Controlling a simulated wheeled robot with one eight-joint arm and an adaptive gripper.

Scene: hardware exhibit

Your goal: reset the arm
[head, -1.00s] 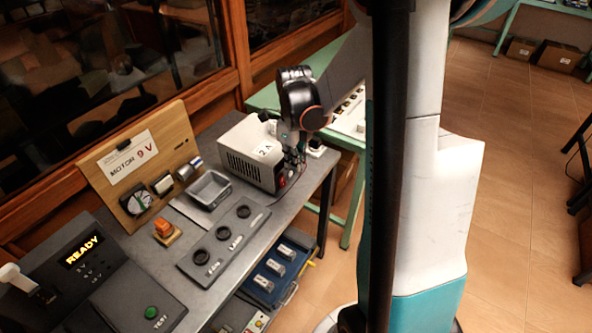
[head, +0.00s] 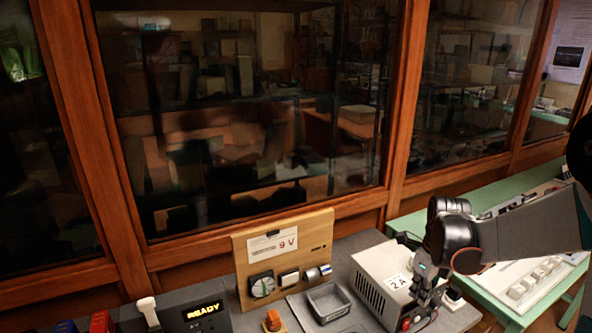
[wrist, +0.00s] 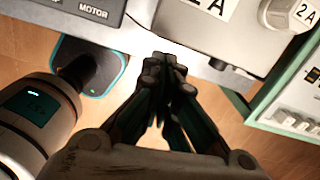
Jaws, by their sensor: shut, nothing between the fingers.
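My gripper (head: 420,312) is in front of the grey power supply box (head: 384,278) marked 2 A, near its front face with the knobs. In the wrist view my gripper (wrist: 165,62) has its fingers together with nothing between them. The box's front edge and its 2 A label (wrist: 210,8) show at the top of that view, with a round knob (wrist: 287,14). The fingertips appear below the box's front, over the bench edge. I cannot tell whether they touch anything.
A wooden board (head: 285,250) marked 9 V stands at the back of the bench, with a grey tray (head: 328,302) before it. A READY display (head: 204,311) is at the left. A green table (head: 490,290) stands at the right. A glazed wooden partition (head: 250,120) rises behind.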

